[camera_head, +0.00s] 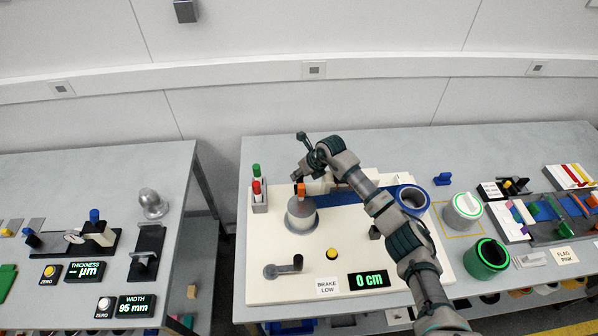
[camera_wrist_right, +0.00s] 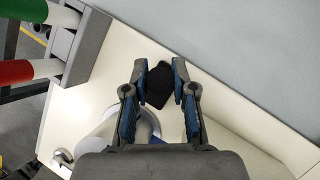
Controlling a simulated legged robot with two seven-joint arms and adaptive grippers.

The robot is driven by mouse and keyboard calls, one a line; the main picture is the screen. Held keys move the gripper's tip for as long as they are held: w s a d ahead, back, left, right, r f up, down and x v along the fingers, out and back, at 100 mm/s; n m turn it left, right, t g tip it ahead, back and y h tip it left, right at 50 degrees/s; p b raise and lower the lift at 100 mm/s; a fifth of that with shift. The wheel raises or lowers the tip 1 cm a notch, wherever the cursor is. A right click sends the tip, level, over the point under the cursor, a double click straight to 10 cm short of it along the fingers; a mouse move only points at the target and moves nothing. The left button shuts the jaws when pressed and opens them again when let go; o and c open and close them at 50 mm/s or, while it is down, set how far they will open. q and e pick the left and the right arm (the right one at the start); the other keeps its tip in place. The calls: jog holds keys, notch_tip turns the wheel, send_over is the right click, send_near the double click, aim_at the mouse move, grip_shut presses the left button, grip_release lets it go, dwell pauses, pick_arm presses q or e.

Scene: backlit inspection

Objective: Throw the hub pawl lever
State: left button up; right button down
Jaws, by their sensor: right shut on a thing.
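My right gripper (camera_head: 298,179) reaches in over the back left of the cream board (camera_head: 262,238), just behind the grey hub-like drum (camera_head: 301,212) with an orange piece (camera_head: 300,190) on top. In the right wrist view, the fingers of my right gripper (camera_wrist_right: 159,88) are shut on a black knob (camera_wrist_right: 158,84), which I take to be the pawl lever's handle. The lever's shaft is hidden by the gripper. Part of a round grey piece shows below the fingers. My left gripper is not in view.
A grey holder with red and green handles (camera_head: 257,188) stands close left of the gripper. A crank (camera_head: 284,269), yellow button (camera_head: 332,254) and "0 cm" display (camera_head: 368,280) lie in front. A blue-rimmed cylinder (camera_head: 413,197) stands right, near my arm.

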jog(key=shift+d, duration=0.1)
jog(key=c, duration=0.9)
grip_release()
jog(key=shift+w, duration=0.1)
jog(key=v, duration=1.1)
jog(key=shift+s+d+r, duration=0.15)
jog(key=shift+s+r, duration=0.05)
jog(key=shift+r, duration=0.15)
